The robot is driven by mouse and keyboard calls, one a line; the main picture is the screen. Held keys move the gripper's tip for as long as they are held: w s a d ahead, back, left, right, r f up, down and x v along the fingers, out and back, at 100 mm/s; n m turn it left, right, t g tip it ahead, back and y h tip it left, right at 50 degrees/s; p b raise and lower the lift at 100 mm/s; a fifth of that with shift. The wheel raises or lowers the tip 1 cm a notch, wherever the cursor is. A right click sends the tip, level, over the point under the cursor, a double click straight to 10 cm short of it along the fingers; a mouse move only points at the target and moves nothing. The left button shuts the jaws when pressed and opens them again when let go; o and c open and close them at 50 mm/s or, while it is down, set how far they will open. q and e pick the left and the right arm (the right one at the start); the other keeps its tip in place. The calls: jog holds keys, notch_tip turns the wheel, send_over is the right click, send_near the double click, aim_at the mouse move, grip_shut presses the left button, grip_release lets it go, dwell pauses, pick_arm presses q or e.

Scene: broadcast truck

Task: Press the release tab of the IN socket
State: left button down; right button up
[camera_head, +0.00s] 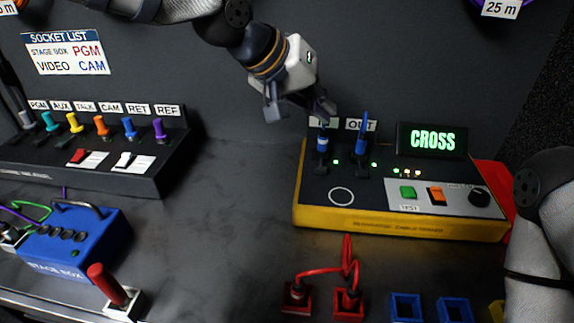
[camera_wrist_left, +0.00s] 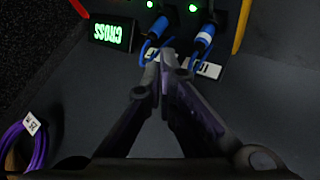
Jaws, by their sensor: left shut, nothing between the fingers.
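The IN socket (camera_head: 320,168) is at the left of the yellow-edged tester (camera_head: 340,218), with a blue plug (camera_head: 322,144) standing in it. The OUT socket (camera_head: 363,170) beside it also holds a blue plug (camera_head: 363,138). My left gripper (camera_head: 325,108) is shut and empty, just above and behind the IN plug, partly covering the IN label. In the left wrist view its fingertips (camera_wrist_left: 167,54) point between the OUT plug (camera_wrist_left: 157,28) and the IN plug (camera_wrist_left: 205,40). Contact cannot be told. The release tab is too small to make out. My right gripper is out of view.
The lit CROSS display (camera_head: 432,140) stands right of the sockets. A socket panel (camera_head: 100,175) and a blue stage box (camera_head: 75,245) are at left. Red plugs (camera_head: 322,298) with a red cable are in front. The desk between is clear.

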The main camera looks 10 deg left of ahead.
pick_arm(q)
jog(key=shift+w+n, duration=0.1)
jog(key=shift+n, duration=0.2)
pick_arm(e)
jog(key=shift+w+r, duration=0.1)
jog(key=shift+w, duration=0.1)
pick_arm(q)
jog(key=shift+f, duration=0.1)
jog(key=b, duration=0.2)
send_over(317, 167)
notch_tip(317, 167, down, 7)
jog(key=shift+r, duration=0.1)
jog(key=shift+f, duration=0.95)
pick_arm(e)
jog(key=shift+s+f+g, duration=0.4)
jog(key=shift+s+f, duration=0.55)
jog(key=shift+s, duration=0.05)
pick_arm(q)
jog(key=shift+f+p, duration=0.3)
jog(key=shift+f, duration=0.1)
